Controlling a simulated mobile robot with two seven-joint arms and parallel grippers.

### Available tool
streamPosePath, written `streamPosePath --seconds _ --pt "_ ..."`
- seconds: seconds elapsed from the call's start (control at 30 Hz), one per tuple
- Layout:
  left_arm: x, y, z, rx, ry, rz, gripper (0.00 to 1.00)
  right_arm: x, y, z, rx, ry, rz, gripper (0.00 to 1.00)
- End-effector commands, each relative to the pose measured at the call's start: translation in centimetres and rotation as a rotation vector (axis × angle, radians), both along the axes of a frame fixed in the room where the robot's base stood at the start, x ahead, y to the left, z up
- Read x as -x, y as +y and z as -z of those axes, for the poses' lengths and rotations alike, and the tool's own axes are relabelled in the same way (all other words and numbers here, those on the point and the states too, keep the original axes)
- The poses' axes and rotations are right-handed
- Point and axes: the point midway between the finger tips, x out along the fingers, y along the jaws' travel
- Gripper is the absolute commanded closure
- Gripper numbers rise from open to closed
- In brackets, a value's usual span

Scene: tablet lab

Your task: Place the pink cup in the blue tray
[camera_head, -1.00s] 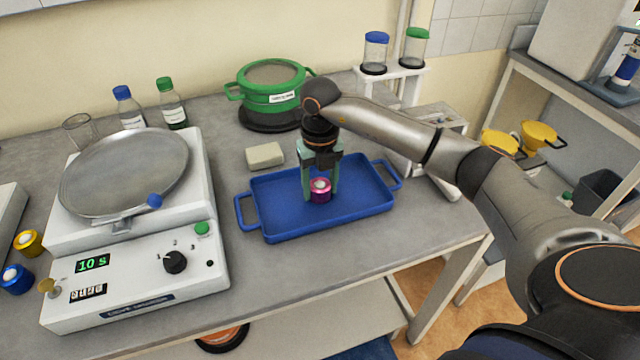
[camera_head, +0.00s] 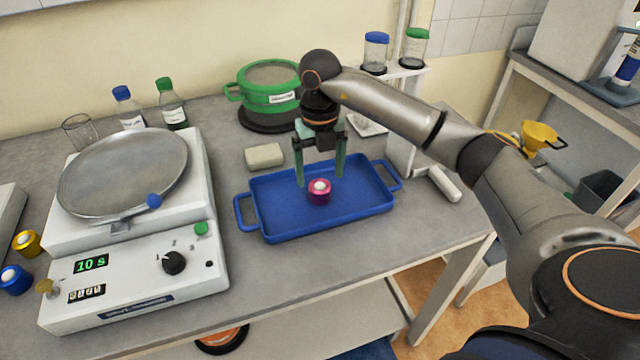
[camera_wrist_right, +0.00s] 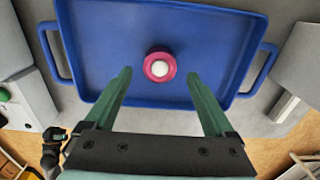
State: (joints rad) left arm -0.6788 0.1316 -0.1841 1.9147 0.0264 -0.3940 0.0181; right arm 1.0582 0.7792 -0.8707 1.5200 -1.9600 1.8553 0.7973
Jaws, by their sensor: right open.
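The pink cup (camera_head: 319,192), with a white round middle on top, stands upright in the blue tray (camera_head: 280,222), near the tray's middle. It also shows in the right wrist view (camera_wrist_right: 160,67), on the floor of the tray (camera_wrist_right: 95,30). My right gripper (camera_head: 320,182) is open, its green fingers apart on either side above the cup and not touching it. My left gripper is not in view.
A white device with a round metal plate (camera_head: 125,172) stands left of the tray. A pale block (camera_head: 264,156) lies behind the tray's left part, and a green pot (camera_head: 270,88) stands farther back. Bare worktop (camera_head: 300,262) lies in front of the tray.

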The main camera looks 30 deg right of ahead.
Motion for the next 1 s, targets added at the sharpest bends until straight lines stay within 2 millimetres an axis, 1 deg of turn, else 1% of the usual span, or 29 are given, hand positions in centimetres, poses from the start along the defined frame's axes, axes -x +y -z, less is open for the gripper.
streamPosePath --seconds 0.03,0.2,0.3,0.4,0.53,1.0 --pt "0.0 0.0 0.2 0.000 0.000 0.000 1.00 -0.1 0.0 -1.2 0.001 -0.007 -0.001 0.12" --pt "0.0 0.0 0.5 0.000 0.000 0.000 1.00 -0.1 0.0 -4.7 -0.001 -0.004 -0.001 0.12" --pt "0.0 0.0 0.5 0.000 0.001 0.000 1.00 -0.1 0.0 -6.2 0.000 -0.003 0.000 0.12" --pt "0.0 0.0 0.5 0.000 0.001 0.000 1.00 0.0 0.0 -7.0 -0.001 -0.001 0.000 0.12" --pt "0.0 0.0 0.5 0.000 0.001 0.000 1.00 0.0 0.0 -7.5 0.000 0.001 -0.001 0.12" --pt "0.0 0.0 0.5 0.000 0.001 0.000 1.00 0.0 0.0 -7.5 0.000 0.001 -0.001 0.12"
